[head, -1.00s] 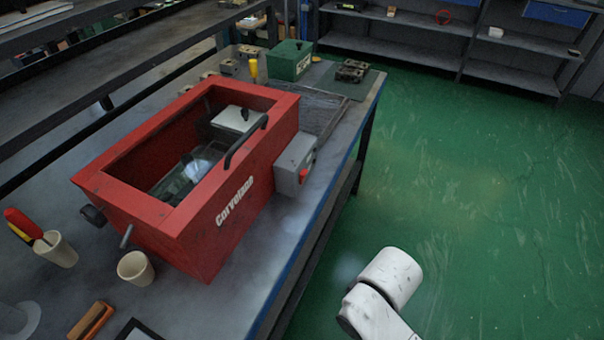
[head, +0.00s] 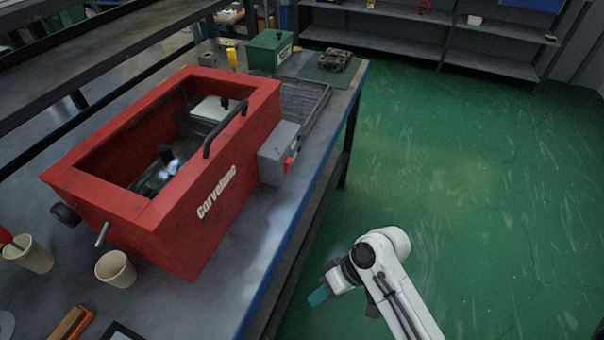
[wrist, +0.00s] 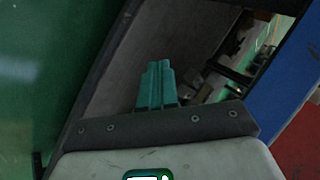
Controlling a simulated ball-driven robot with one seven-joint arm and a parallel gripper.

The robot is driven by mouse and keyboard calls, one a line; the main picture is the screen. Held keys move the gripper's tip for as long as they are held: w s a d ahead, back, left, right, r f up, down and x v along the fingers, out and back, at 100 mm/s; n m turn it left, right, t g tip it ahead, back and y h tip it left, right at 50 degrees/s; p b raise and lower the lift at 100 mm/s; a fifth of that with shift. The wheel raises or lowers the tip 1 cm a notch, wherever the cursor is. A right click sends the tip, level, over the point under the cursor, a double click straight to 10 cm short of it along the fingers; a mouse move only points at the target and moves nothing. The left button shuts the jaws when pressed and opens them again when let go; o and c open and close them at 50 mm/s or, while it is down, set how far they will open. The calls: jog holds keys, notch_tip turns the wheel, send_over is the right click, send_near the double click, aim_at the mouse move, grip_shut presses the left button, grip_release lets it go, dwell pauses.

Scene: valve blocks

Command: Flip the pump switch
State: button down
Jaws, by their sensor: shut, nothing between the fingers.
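A red machine labelled "Corvelane" (head: 215,215) stands on the grey workbench in the head view. On its right side is a grey switch box (head: 278,155) with a small red switch (head: 289,164) on its face. My gripper (head: 320,296) is low in the head view, beyond the bench's blue front edge and well apart from the switch box. In the wrist view the teal fingers (wrist: 156,85) are together and empty. The switch does not show clearly in the wrist view.
The bench (head: 262,235) has cups (head: 115,268) at the left. A green box (head: 270,50) and a metal part (head: 335,60) lie at its far end. Shelves (head: 400,30) stand at the back. The green floor (head: 450,170) right of the bench is clear.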

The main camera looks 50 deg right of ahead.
aim_at(289, 166)
jog(key=w+d+r+m+t+y+b, duration=0.1)
jog(key=w+d+r+m+t+b, duration=0.1)
jog(key=w+d+r+m+t, duration=0.3)
jog(key=w+d+r+m+t+y+b, duration=0.2)
jog(key=w+d+t, duration=0.1)
jog(key=d+t, duration=0.4)
jog(key=s+d+r+m+t+h, duration=0.2)
jog(key=d+r+m+t, duration=0.1)
jog(key=d, duration=0.4)
jog(key=shift+s+d+r+m+t+h+b, duration=0.2)
jog(key=shift+r+m+t+h+b, duration=0.15)
jog(key=shift+r+t, duration=0.7)
jog(key=shift+f, duration=0.15)
jog(key=p+x, duration=0.1)
jog(key=x, duration=0.6)
jog(key=p+x, duration=0.1)
jog(key=x, duration=0.6)
jog(key=shift+s+r, duration=0.1)
jog(key=shift+r, duration=0.15)
